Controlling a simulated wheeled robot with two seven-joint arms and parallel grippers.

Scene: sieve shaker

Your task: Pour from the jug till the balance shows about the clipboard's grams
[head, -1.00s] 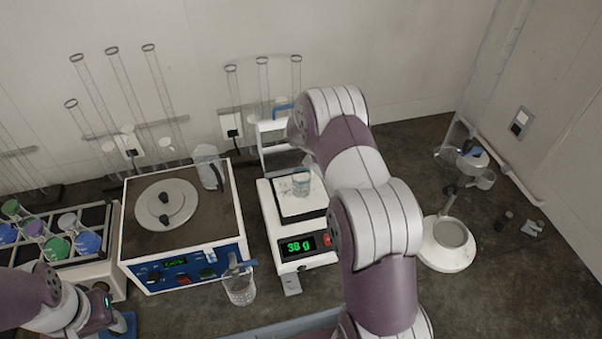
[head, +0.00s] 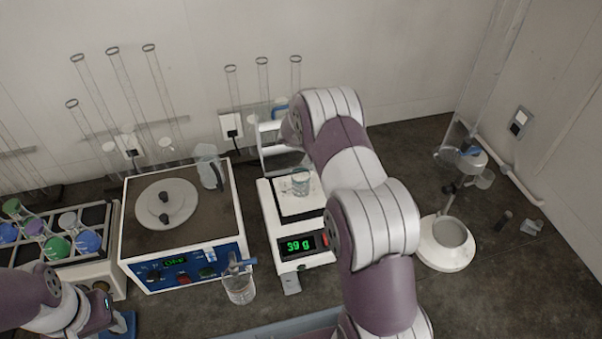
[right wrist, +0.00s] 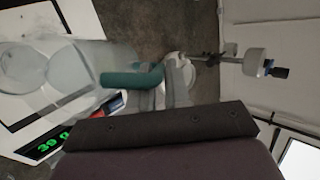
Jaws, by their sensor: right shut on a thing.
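The balance (head: 262,215) stands in mid-table and its green display (head: 297,245) reads 39 g. A clear beaker (head: 301,182) with some liquid stands on its pan. In the right wrist view, my right gripper (right wrist: 165,85) is shut on the teal handle (right wrist: 132,79) of a translucent jug (right wrist: 85,62). The jug is tilted over the balance, close to the beaker (right wrist: 20,65). In the head view my right arm hides this gripper and most of the jug. My left gripper (head: 105,318) is low at the left; its jaws are unclear. I cannot make out the clipboard.
The sieve shaker (head: 225,255) with its round lid stands left of the balance, a clear jug (head: 209,166) on its back corner. Another beaker (head: 239,288) stands before it. A rack of coloured flasks (head: 60,235) is at far left; a white stand (head: 446,243) is at right.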

